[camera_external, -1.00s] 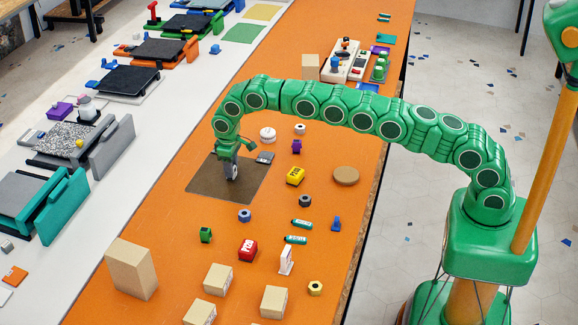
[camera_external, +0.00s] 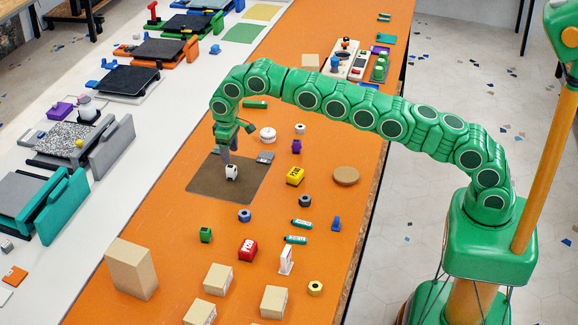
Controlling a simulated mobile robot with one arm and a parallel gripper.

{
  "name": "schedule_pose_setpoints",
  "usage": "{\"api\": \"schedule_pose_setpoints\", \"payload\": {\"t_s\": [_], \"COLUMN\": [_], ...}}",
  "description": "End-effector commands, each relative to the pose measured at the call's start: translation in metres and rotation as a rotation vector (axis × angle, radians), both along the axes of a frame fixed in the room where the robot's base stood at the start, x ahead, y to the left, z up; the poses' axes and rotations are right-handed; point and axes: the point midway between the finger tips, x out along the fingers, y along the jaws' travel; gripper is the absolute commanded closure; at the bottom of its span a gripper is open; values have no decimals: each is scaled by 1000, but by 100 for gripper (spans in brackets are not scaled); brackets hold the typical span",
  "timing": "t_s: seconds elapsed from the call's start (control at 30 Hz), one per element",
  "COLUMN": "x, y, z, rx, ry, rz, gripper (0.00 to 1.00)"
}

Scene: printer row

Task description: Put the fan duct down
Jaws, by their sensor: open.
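The fan duct appears to be the small white piece with a dark opening (camera_external: 232,173); it stands on the brown mat (camera_external: 205,187) on the orange table. My gripper (camera_external: 227,161) is open just above and slightly left of it, pointing down. The fingertips are small and close to the white piece, so I cannot tell whether they still touch it.
A grey flat part (camera_external: 265,157) lies at the mat's upper right edge. Several tan boxes (camera_external: 131,268) stand at the front. The mat's lower part is clear.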

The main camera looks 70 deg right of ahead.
Motion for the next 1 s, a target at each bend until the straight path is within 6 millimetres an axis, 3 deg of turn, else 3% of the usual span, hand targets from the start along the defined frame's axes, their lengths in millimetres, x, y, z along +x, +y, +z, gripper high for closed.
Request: {"api": "schedule_pose_setpoints", "payload": {"t_s": [0.23,1.0], "x": [1,-2], "y": [1,2], "z": [33,58], "rx": [0,0], "ry": [-6,0], "rz": [0,0], "gripper": [38,38]}}
